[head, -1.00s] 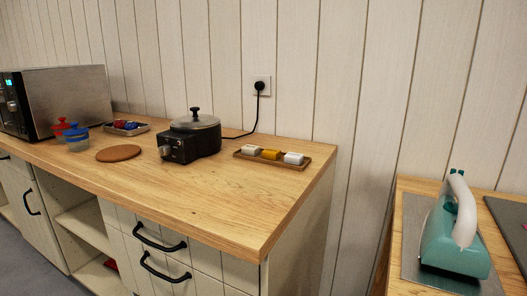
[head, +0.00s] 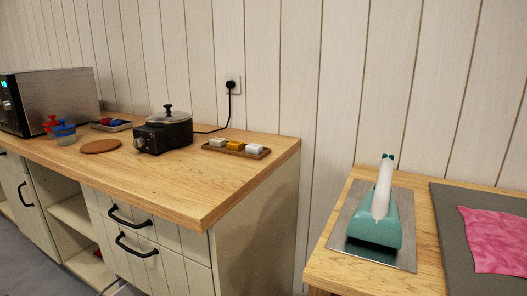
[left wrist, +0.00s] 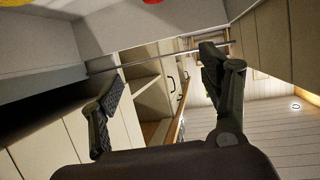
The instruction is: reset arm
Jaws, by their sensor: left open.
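My left gripper (left wrist: 160,98) shows in the left wrist view with its two dark fingers spread wide apart and nothing between them. Behind the fingers in that view are pale cabinet fronts, an open shelf space and a thin metal rail (left wrist: 150,58). Neither gripper shows in the head view. My right gripper is in no frame.
A wooden counter (head: 180,195) holds a microwave (head: 60,98), jars (head: 64,133), a cork mat (head: 101,146), a black pot (head: 165,132) and a small tray (head: 236,150). A second table at right carries an iron (head: 375,225) and pink cloth (head: 493,240). Floor shows at lower left.

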